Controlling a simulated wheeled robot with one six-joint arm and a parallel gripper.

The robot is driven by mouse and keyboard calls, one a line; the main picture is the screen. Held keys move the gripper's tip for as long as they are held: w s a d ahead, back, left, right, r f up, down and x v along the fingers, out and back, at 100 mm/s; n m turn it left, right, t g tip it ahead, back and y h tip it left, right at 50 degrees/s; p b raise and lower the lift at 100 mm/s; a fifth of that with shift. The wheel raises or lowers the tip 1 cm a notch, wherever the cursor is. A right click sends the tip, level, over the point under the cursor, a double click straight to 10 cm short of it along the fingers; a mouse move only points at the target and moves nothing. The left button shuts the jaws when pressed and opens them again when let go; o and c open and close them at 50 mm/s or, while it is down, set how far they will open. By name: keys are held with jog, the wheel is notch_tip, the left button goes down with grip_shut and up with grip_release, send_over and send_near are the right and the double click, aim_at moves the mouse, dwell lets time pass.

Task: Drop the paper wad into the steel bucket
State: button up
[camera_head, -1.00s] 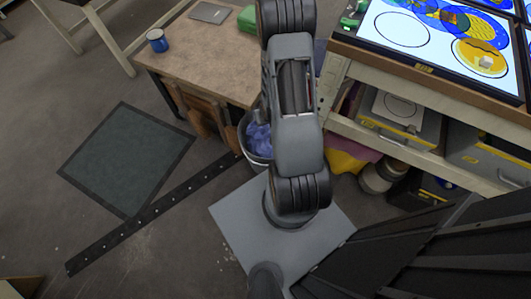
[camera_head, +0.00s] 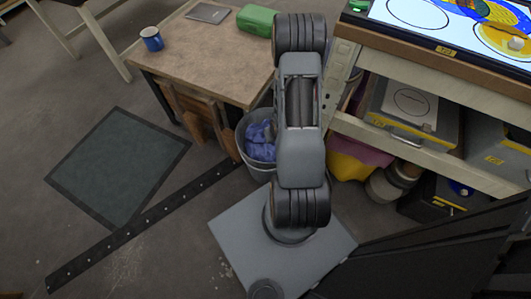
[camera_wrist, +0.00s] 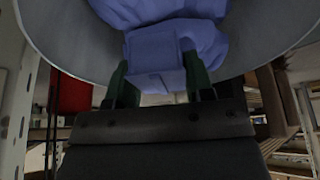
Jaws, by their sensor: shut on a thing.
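The steel bucket (camera_head: 262,172) stands on the floor beside the wooden table in the head view, with blue crumpled material (camera_head: 260,139) inside. In the wrist view its grey wall (camera_wrist: 62,38) curves around more blue-lavender material (camera_wrist: 170,10). My gripper (camera_wrist: 157,65) has green fingers shut on a small faceted blue-lavender lump, seemingly the paper wad (camera_wrist: 155,52). The lump overlaps the bucket's opening in the wrist view. I cannot tell whether it touches the material behind. My arm hides the gripper in the head view.
The wooden table (camera_head: 205,60) holds a blue mug (camera_head: 152,39) and a green case (camera_head: 257,20). At right a bench with a light panel stands over a shelf holding a grey case (camera_head: 415,105). A dark mat (camera_head: 115,165) lies on open floor at left.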

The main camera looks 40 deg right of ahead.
jog(key=shift+f, duration=0.65)
jog(key=o, duration=0.9)
jog(key=shift+r, duration=0.15)
jog(key=p+v, duration=0.6)
jog(key=v, duration=0.7)
jog(key=shift+s+a+r, duration=0.1)
jog(key=shift+s+r, duration=0.1)
jog(key=shift+r, duration=0.05)
